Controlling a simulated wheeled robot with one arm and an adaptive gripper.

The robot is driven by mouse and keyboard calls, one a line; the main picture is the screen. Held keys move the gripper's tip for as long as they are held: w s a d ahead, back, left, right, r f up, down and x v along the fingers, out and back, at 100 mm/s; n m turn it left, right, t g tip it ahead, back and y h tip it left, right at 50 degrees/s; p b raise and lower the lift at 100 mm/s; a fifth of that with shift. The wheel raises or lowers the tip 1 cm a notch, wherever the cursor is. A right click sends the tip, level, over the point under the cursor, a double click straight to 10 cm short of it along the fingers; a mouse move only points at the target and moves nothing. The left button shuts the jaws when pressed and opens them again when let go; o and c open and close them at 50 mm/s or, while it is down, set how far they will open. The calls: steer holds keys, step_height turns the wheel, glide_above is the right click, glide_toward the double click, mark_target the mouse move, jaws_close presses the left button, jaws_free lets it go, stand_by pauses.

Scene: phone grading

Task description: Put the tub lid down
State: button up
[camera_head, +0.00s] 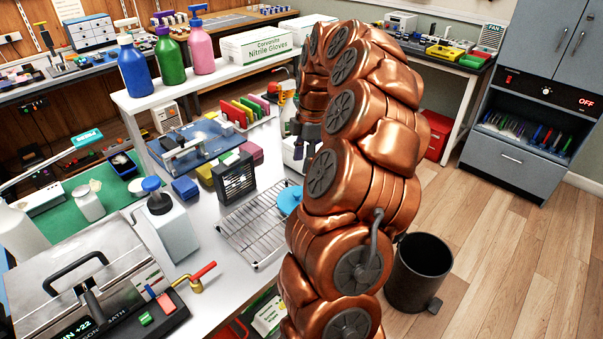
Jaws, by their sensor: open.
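A round blue lid-like piece (287,200), which looks like the tub lid, lies at the right side of the wire rack (252,226) on the white bench. My copper arm hides its right part. My gripper (306,142) is small and dark in this view, above and behind the blue piece and apart from it. It is open, and nothing shows between its fingers. My arm hides part of the bench around the gripper, and I cannot make out the tub.
A black fan box (234,178) stands behind the rack. Colored blocks and a blue-topped dispenser (165,222) are to the left. A grey bath unit (95,275) fills the front left. A shelf (215,77) holds bottles and a glove box. A black bin (418,272) stands on the floor.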

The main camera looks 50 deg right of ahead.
steer(key=shift+r, duration=0.65)
steer(key=s+a+r+m+g, duration=0.1)
steer(key=s+a+r+m, duration=0.1)
steer(key=a, duration=1)
steer(key=s+a+r+m, duration=0.2)
steer(key=a, duration=1)
steer(key=s+a+f+m, duration=0.2)
steer(key=s+a+m, duration=0.2)
steer(key=s, duration=0.5)
steer(key=s+a+f+m+g+h, duration=0.1)
steer(key=s+a+f+m, duration=0.2)
steer(key=s, duration=0.7)
steer(key=a+m, duration=0.2)
steer(key=a, duration=0.1)
steer(key=shift+f+g+h, duration=0.15)
steer(key=shift+g+h, duration=0.15)
steer(key=shift+a, duration=0.1)
